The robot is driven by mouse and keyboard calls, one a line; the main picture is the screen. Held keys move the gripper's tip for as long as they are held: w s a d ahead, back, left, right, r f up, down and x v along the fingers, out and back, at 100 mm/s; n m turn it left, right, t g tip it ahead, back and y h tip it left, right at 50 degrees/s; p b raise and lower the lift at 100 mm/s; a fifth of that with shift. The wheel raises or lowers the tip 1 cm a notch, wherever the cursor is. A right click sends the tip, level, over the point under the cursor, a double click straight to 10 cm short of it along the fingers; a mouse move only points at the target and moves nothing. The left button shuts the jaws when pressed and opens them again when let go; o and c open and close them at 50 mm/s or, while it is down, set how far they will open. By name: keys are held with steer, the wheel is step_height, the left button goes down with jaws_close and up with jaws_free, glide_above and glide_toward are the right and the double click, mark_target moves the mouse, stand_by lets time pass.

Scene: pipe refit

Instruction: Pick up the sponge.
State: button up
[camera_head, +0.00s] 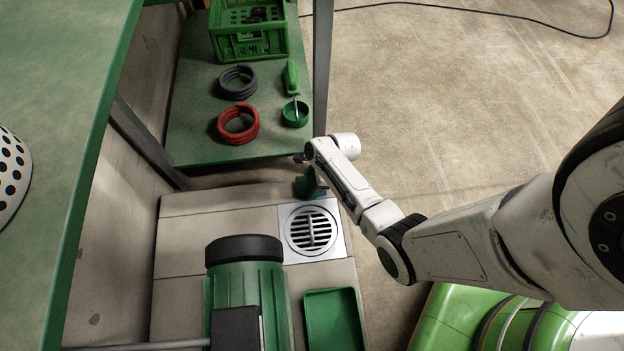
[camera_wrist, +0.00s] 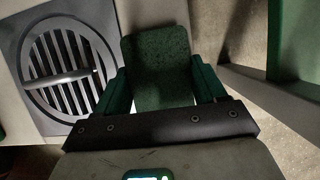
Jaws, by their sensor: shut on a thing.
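The sponge (camera_wrist: 155,58) is a dark green, rough-faced block with rounded corners in the wrist view. It sits between the two green fingers of my gripper (camera_wrist: 163,84), which is shut on it. Its far end sticks out past the fingertips. In the head view my gripper (camera_head: 311,184) points down just behind the floor drain, and its dark green end is too small and shaded to tell sponge from fingers. I cannot tell how high the sponge is above the tiles.
The round drain grate (camera_head: 325,214) lies beside my gripper and also shows in the wrist view (camera_wrist: 45,62). A green shelf (camera_head: 190,125) behind holds a red coil (camera_head: 238,137), a grey coil (camera_head: 221,82) and a crate (camera_head: 243,42). A green motor (camera_head: 247,285) and tray (camera_head: 334,322) stand in front.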

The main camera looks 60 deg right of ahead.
mark_target(307, 184)
step_height(307, 184, up, 3)
steer(key=shift+r+p, duration=0.15)
steer(key=shift+p, duration=0.85)
steer(key=s+a+r+p, duration=0.1)
steer(key=s+r+p, duration=0.8)
steer(key=s, duration=0.5)
steer(key=shift+a+r, duration=0.35)
steer(key=o, duration=0.5)
steer(key=c, duration=0.3)
steer(key=shift+c, duration=0.2)
steer(key=shift+a, duration=0.1)
